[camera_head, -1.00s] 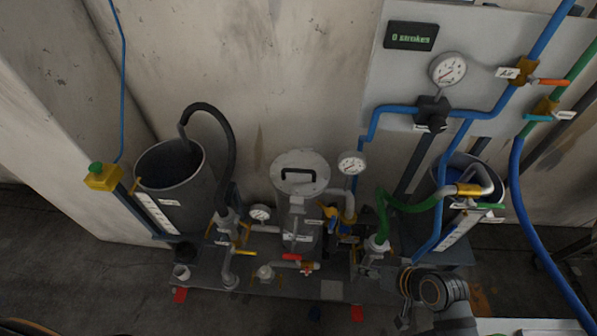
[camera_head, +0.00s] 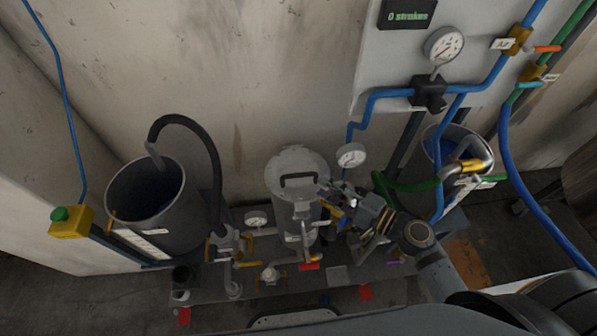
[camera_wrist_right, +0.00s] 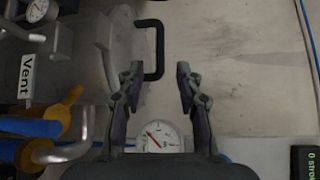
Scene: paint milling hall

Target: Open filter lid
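The grey filter housing (camera_head: 292,232) stands in the middle of the skid in the head view. Its round lid (camera_head: 284,166) lies flat on top, with a black bar handle (camera_head: 298,177). In the right wrist view the lid (camera_wrist_right: 121,42) is seen from the side, and the handle (camera_wrist_right: 160,48) sticks out from it. My right gripper (camera_head: 328,200) is just right of the lid. Its two fingers are open and empty (camera_wrist_right: 158,72). The handle's near end appears between the fingertips, apart from both. My left gripper is not in view.
A white gauge (camera_head: 351,155) stands close right of the lid. Blue pipes (camera_head: 377,102) and a green hose (camera_head: 410,187) run at the right. An open drum (camera_head: 148,190) with a black hose (camera_head: 210,150) stands left. A "Vent" label (camera_wrist_right: 26,75) shows in the wrist view.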

